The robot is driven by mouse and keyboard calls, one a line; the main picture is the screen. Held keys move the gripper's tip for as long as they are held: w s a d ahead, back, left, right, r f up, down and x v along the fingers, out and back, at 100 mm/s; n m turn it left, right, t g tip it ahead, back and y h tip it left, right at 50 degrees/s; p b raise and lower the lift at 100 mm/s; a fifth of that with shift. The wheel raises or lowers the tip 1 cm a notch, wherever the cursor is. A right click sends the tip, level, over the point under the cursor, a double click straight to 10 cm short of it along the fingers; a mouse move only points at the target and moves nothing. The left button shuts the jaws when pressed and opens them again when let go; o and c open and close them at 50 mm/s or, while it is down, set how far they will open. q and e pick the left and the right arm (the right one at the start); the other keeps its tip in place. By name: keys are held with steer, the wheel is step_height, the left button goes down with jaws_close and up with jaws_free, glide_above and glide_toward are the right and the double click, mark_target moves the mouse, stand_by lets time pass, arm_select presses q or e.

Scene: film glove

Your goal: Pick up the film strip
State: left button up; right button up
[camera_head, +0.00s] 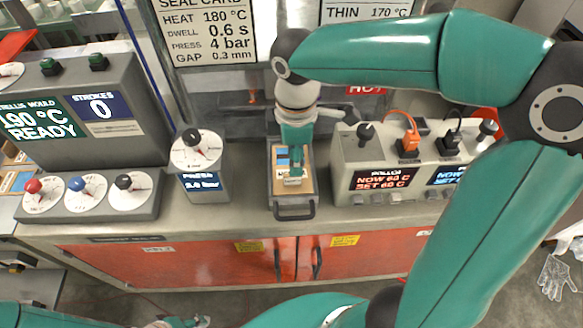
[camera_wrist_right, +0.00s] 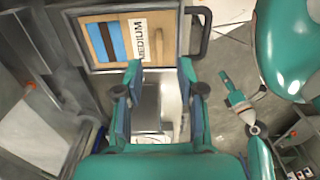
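A shallow tray (camera_head: 281,191) with a dark front handle stands on the bench in the middle. No other strip can be made out for sure. My right gripper (camera_head: 294,177) is over the tray. In the right wrist view its fingers (camera_wrist_right: 162,88) are apart, with nothing seen held. My left gripper (camera_head: 185,322) is low, partly cut off; its fingers are unclear.
A grey control console (camera_head: 95,150) with dials and a pressure dial box (camera_head: 200,160) stand left of the tray. A roller control box (camera_head: 385,165) with plugs is close on the right. A sealing-card sign (camera_head: 205,30) is behind. A clear glove (camera_head: 555,277) is at far right.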

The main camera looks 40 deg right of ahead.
mark_target(293, 185)
steer(key=shift+w+a+f+p, duration=0.1)
steer(key=shift+f+p, duration=0.1)
steer(key=shift+f, duration=1.75)
steer(key=shift+a+f+p, duration=0.1)
steer(key=shift+f+p, duration=0.1)
steer(key=shift+f, duration=1.7)
jaws_close()
